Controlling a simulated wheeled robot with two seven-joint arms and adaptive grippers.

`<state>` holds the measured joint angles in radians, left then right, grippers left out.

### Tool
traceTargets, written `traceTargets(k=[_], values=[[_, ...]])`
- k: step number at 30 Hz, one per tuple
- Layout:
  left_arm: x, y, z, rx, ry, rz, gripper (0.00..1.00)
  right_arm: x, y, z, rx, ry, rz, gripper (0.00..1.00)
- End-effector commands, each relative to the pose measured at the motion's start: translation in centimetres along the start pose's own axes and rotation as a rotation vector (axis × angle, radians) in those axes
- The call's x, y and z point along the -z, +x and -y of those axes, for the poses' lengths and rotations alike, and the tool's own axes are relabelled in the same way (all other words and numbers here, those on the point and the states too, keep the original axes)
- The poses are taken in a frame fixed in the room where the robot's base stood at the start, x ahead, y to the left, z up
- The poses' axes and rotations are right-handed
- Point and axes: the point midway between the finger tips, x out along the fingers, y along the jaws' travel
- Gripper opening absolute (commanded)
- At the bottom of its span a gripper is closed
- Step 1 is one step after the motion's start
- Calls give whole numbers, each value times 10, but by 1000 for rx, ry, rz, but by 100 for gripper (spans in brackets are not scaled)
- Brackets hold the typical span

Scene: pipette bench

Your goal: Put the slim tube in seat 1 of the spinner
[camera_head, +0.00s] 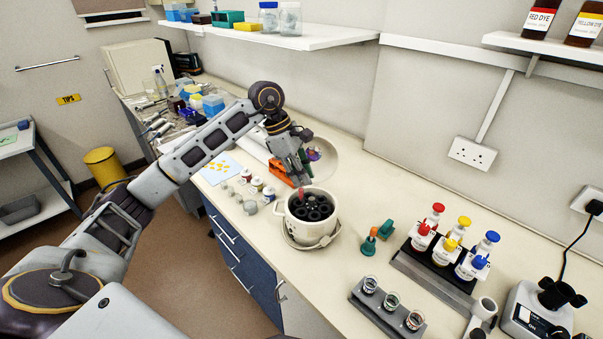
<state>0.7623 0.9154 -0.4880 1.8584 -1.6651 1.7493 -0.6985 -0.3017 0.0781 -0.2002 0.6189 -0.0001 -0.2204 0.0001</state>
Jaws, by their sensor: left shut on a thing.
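The spinner (288,222) is a white round tub with a dark rotor (312,209) that has several round seats. It stands on the bench near the middle of the head view. My left gripper (301,177) comes in from the upper left and points down at the spinner's back left rim. It is shut on a small thin thing with a reddish part (301,193), which seems to be the slim tube. The tube is mostly hidden by the fingers, and I cannot tell whether its lower end is in a seat. Seat numbers are too small to read. My right gripper is not in view.
An orange rack (279,172) lies behind the gripper, by the round sink (325,160). Small jars (257,184) stand left of the spinner. Teal and orange pieces (369,243), a bottle rack (437,265) and a grey cup holder (387,309) stand to the right.

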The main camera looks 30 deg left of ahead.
Motion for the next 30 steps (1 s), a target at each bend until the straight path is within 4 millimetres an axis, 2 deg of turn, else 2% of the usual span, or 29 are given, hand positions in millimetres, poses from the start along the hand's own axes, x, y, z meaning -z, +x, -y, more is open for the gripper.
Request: traceTargets(k=[30], values=[[19, 46, 0, 1, 1, 1, 4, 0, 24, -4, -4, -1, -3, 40]])
